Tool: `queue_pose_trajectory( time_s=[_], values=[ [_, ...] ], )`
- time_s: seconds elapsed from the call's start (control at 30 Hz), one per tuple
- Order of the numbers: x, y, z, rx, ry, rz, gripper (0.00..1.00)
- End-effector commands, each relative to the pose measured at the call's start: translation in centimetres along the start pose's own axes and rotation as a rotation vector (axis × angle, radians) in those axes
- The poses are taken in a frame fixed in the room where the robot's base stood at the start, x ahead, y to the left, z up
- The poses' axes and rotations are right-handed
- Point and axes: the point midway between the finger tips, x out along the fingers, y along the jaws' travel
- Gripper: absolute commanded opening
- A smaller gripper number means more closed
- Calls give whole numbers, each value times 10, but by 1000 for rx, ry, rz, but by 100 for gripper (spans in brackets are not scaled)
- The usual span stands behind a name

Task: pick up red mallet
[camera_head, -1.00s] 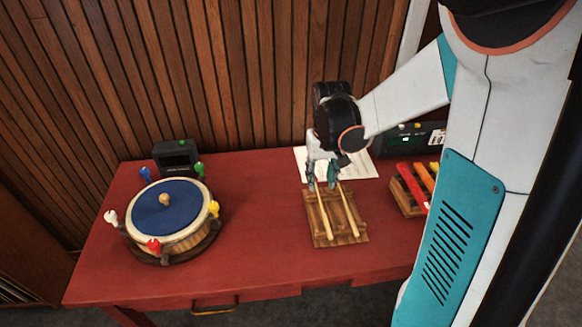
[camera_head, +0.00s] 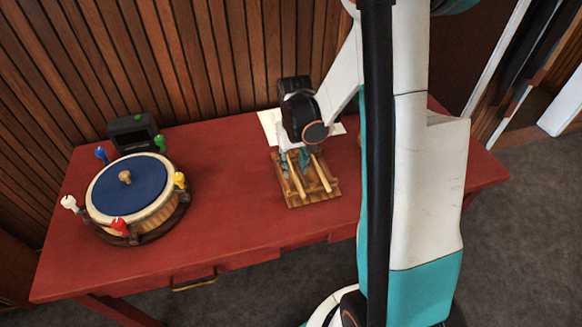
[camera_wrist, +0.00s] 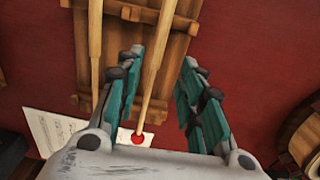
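The red mallet, a pale wooden stick (camera_wrist: 156,75) with a round red head (camera_wrist: 137,139), lies on a slatted wooden rack (camera_wrist: 185,22) on the red table. My gripper (camera_wrist: 165,95) is open over the rack's far end. In the wrist view, the mallet's stick runs between the fingers, closer to the left one, and its head shows low near that finger's base. I cannot tell whether a finger touches it. A second stick (camera_wrist: 95,45) lies outside the left finger, with its end hidden. In the head view, my gripper (camera_head: 294,162) covers the mallet heads.
A round drum (camera_head: 130,190) with a blue top and coloured pegs stands left on the red table (camera_head: 235,215). A black box (camera_head: 132,133) stands behind it. A white paper (camera_head: 268,125) lies behind the rack. A slatted wooden wall backs the table. Table between drum and rack is clear.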

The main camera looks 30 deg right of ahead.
Motion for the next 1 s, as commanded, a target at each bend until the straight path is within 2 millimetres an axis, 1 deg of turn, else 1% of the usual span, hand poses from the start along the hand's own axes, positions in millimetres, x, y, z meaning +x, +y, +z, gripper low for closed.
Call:
queue_pose_trajectory(
  time_s=[0.03, 0.2, 0.27, 0.37, 0.53, 0.57, 0.6, 0.67, 0.7, 0.73, 1.0],
  values=[
    [9, 2, -1, 1, 0, 0, 35],
    [35, 6, -4, 0, 0, 0, 35],
    [42, 5, -4, 0, 0, 0, 35],
    [46, 5, -4, 0, 0, 0, 35],
    [45, 5, -3, 0, 0, 0, 35],
    [45, 5, -3, 0, 0, 0, 33],
    [45, 5, -3, 0, 0, 0, 24],
    [45, 5, -3, 0, 0, 0, 10],
    [45, 5, -3, 0, 0, 0, 1],
    [45, 5, -3, 0, 0, 0, 0],
    [45, 5, -3, 0, 0, 0, 0]
  ],
)
